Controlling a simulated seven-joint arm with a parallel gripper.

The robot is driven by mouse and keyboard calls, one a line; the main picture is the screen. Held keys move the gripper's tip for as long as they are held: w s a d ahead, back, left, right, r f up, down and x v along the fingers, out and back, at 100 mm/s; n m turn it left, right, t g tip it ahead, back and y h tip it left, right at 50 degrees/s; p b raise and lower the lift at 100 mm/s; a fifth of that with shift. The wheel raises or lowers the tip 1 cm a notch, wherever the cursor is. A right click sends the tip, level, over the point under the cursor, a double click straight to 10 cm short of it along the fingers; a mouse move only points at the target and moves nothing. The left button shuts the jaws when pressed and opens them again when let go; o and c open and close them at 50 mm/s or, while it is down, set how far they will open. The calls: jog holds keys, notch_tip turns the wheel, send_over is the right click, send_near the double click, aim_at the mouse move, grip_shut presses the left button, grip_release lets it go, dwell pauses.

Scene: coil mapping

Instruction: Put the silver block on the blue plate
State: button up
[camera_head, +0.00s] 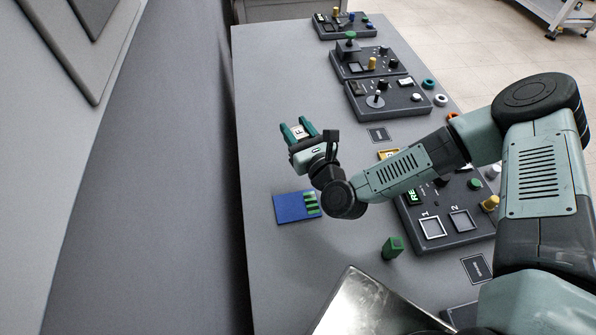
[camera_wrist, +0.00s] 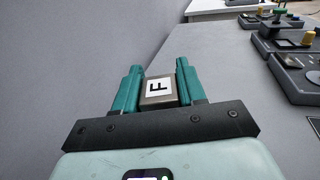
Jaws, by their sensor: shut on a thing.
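My gripper (camera_head: 299,130) is shut on the silver block (camera_wrist: 158,91), which carries a white label with a black F. In the wrist view the block sits between the two teal fingers; in the head view it shows as a small patch between the fingertips. The gripper is above the grey table, farther back than the blue plate. The blue plate (camera_head: 289,209) lies on the table near its left edge, with several green pieces along its right side. My wrist is close to the plate's right edge in the head view. The plate is not seen in the wrist view.
A green block (camera_head: 393,247) stands on the table right of the plate. A panel with square frames (camera_head: 440,225) lies farther right, partly behind my arm. More control panels (camera_head: 387,98) line the right and back. A shiny metal surface (camera_head: 370,305) is at the front. The table's left strip is clear.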

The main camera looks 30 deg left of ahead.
jog(key=s+d+n+g, duration=0.1)
jog(key=s+d+g, duration=0.1)
jog(key=s+d, duration=0.5)
send_over(294, 202)
notch_tip(294, 202, down, 4)
jog(key=shift+y, duration=0.4)
jog(key=shift+f, duration=2.4)
jog(key=shift+f, duration=0.15)
jog(key=o, duration=1.2)
